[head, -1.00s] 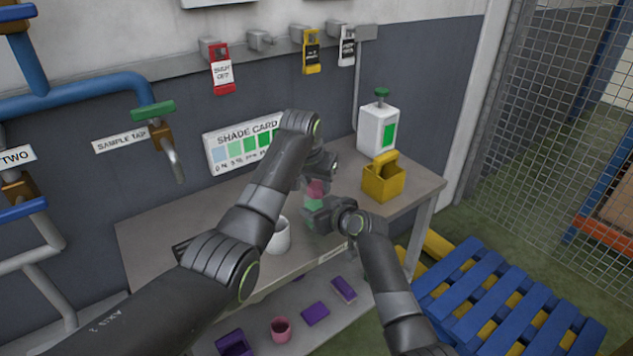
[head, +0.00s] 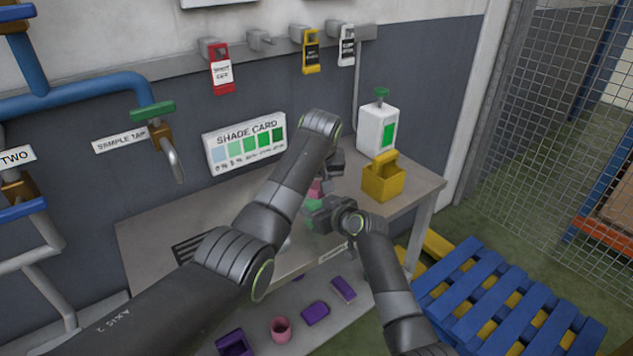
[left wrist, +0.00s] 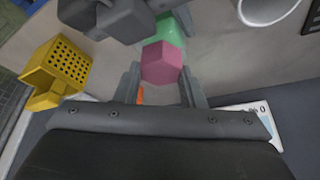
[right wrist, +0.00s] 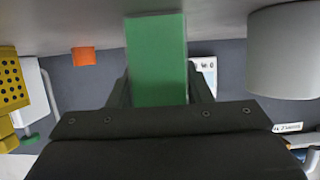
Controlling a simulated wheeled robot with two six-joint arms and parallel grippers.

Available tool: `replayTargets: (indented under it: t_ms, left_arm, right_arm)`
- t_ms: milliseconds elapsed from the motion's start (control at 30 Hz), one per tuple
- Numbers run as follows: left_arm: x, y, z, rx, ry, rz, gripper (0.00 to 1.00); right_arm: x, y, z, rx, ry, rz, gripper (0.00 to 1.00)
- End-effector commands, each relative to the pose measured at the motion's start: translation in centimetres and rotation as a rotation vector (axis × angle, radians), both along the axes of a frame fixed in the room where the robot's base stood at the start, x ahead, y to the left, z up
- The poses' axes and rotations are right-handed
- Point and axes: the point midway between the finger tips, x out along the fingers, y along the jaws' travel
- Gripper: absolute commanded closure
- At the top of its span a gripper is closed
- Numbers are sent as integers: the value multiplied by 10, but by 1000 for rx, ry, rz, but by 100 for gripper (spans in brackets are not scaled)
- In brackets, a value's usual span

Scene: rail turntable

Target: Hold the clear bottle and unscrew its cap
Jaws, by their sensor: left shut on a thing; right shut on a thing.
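The bottle (head: 314,205) shows as a small green body in the head view, mostly hidden by my right gripper (head: 322,212). In the right wrist view its green side (right wrist: 157,60) stands between the fingers, which are shut on it. A pink faceted cap (left wrist: 161,62) lies between the fingers of my left gripper (left wrist: 162,86), which is shut on it. In the left wrist view the cap meets the green part of the bottle, with no clear gap. In the head view the cap (head: 316,188) shows only as a small pink patch.
A yellow caddy (head: 382,182) and a white jug (head: 377,130) with a green top stand to the right on the table (head: 150,240). A white cup (right wrist: 287,50) stands near the bottle. An orange block (right wrist: 83,56) shows behind. Purple items lie on the lower shelf.

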Motion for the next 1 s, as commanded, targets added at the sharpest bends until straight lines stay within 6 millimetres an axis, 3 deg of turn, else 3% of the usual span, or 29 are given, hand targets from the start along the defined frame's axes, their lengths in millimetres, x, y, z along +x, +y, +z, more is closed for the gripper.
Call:
replayTargets:
  t_ms: [367, 800, 1000]
  left_arm:
    - [0, 1, 0, 2, -1, 33, 88]
    - [1, 0, 1, 5, -2, 441, 88]
    - [1, 0, 0, 3, -2, 524, 88]
  right_arm:
    - [0, 0, 0, -1, 1, 0, 78]
    - [0, 0, 0, -1, 1, 0, 78]
    - [0, 0, 0, 0, 0, 0, 78]
